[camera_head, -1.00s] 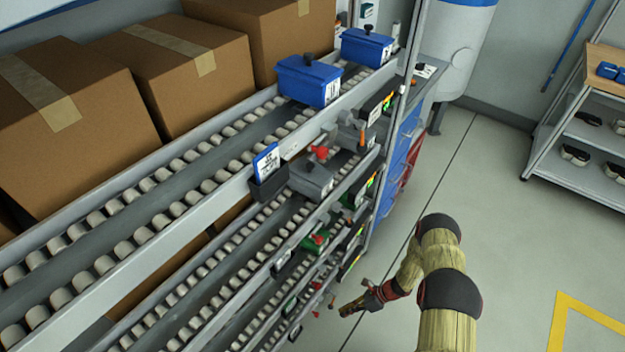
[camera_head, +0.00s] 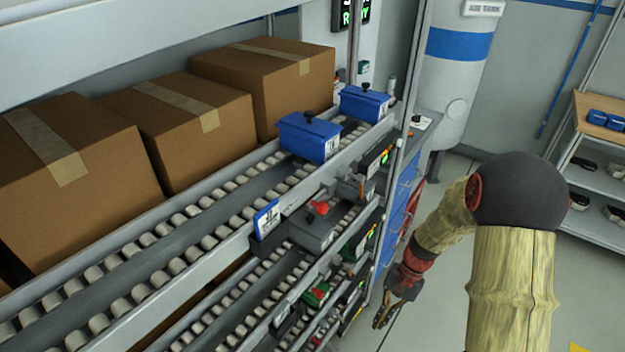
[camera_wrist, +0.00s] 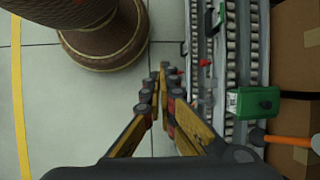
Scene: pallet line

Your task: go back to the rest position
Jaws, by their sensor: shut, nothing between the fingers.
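My gripper (camera_head: 382,316) hangs low at the right side of the roller rack in the head view, pointing down beside its lower levels. In the wrist view my gripper (camera_wrist: 163,72) is shut with its fingertips together. Nothing shows between the fingers. It is apart from the rack, above bare floor. My arm reaches down from the right of the head view with its elbow raised.
The roller rack (camera_head: 200,238) fills the left, with cardboard boxes (camera_head: 195,105) and blue bins (camera_head: 309,137) on top. A green bin (camera_wrist: 254,102) shows in the wrist view. A tank (camera_head: 447,95) and a shelf unit (camera_head: 598,182) stand behind. Floor (camera_head: 440,300) beside the rack is clear.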

